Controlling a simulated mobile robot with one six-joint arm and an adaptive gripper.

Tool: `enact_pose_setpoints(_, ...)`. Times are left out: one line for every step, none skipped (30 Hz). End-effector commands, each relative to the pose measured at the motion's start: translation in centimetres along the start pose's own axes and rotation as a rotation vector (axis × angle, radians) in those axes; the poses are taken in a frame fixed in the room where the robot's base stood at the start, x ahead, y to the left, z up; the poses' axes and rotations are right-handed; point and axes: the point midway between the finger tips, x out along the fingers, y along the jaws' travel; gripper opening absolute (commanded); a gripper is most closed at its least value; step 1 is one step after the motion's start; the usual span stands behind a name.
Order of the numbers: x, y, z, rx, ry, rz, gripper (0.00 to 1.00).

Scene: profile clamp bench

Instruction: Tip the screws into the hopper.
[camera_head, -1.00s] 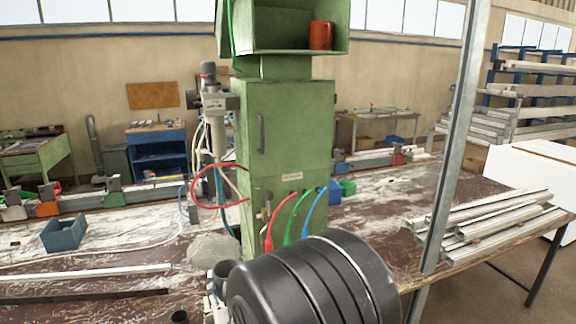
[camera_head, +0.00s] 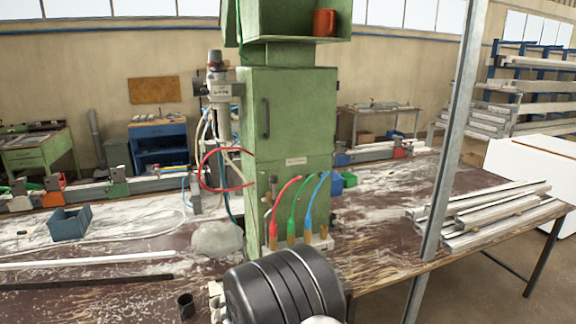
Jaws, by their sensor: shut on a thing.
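I cannot make out any screws, and nothing in view is clearly the hopper. A small dark open cup (camera_head: 185,305) stands on the bench near the bottom edge. A blue open bin (camera_head: 68,225) sits on the bench at the left; its contents cannot be told. A thick black ribbed part of my own arm fills the bottom centre and covers the bench behind it. My gripper's fingers cannot be made out, so what they hold is hidden.
A green cabinet (camera_head: 285,120) with red, green and blue hoses stands on the bench (camera_head: 380,225) behind my arm. A steel post (camera_head: 455,140) rises to its right. Metal profiles (camera_head: 490,215) lie at the right. A whitish lump (camera_head: 218,238) lies by the cabinet.

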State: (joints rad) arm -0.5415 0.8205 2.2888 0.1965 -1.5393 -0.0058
Motion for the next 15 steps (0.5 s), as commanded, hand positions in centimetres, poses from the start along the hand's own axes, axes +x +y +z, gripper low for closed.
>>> enact_pose_setpoints(0.1,1.2,-0.1,0.002,0.003,0.017,0.06)
enact_pose_setpoints(0.1,1.9,-0.2,0.003,0.003,0.027,0.06)
enact_pose_setpoints(0.2,3.4,-0.4,0.004,0.004,0.047,0.06)
enact_pose_setpoints(0.2,4.6,-0.5,0.005,0.005,0.063,0.06)
enact_pose_setpoints(0.1,5.9,-0.7,0.006,0.006,0.08,0.06)
enact_pose_setpoints(0.0,7.9,-0.9,0.007,0.006,0.107,0.06)
enact_pose_setpoints(-0.2,9.5,-1.2,0.008,0.006,0.128,0.06)
enact_pose_setpoints(-0.4,11.0,-1.4,0.008,0.007,0.147,0.06)
enact_pose_setpoints(-0.8,13.1,-1.6,0.009,0.006,0.175,0.06)
enact_pose_setpoints(-1.1,14.5,-1.9,0.008,0.007,0.194,0.06)
enact_pose_setpoints(-1.5,15.9,-2.1,0.008,0.007,0.213,0.06)
enact_pose_setpoints(-2.0,17.6,-2.3,0.007,0.005,0.237,0.06)
enact_pose_setpoints(-2.4,18.8,-2.5,0.006,0.006,0.253,0.06)
enact_pose_setpoints(-2.8,19.9,-2.7,0.006,0.006,0.269,0.06)
enact_pose_setpoints(-3.4,21.2,-2.8,0.005,0.004,0.288,0.06)
